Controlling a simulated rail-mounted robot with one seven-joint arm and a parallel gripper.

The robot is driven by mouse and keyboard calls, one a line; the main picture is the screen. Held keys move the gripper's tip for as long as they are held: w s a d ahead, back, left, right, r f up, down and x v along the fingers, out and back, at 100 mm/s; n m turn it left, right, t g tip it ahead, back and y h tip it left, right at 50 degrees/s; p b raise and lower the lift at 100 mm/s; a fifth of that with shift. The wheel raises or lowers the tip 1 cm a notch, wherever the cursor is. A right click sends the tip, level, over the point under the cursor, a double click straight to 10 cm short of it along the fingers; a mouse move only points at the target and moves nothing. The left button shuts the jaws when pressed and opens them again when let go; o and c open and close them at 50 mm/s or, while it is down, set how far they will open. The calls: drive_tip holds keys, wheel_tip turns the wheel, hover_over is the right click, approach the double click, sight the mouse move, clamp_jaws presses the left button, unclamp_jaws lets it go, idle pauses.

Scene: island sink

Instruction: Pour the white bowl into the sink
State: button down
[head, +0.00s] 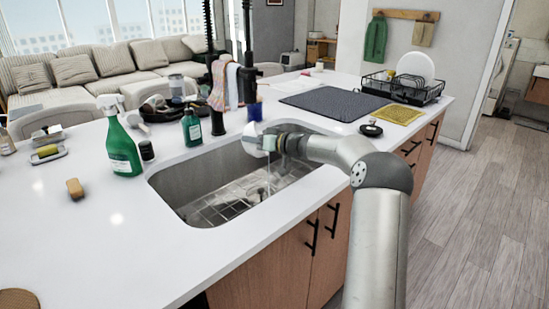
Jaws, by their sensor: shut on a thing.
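The white bowl (252,144) is held over the far right part of the sink (168,190), below the rim of the black faucet. It looks tipped on its side. My gripper (268,143) is shut on the bowl's right side, with my arm reaching in from the right. A thin pale streak runs down below the bowl into the basin; it may be liquid. The inside of the bowl is hidden. A wire grid (225,205) lies on the sink floor.
The black faucet (217,100), with a cloth (228,85) hanging beside it, stands behind the sink. A green spray bottle (121,145) and a smaller green bottle (191,128) stand left. A dish rack (400,88) and dark mat (333,103) are behind right. The front left counter is mostly clear.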

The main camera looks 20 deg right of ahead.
drive_tip(key=shift+s+d+r+t+p, duration=0.15)
drive_tip(key=shift+d+r+t+p, duration=0.1)
drive_tip(key=shift+t+p, duration=0.05)
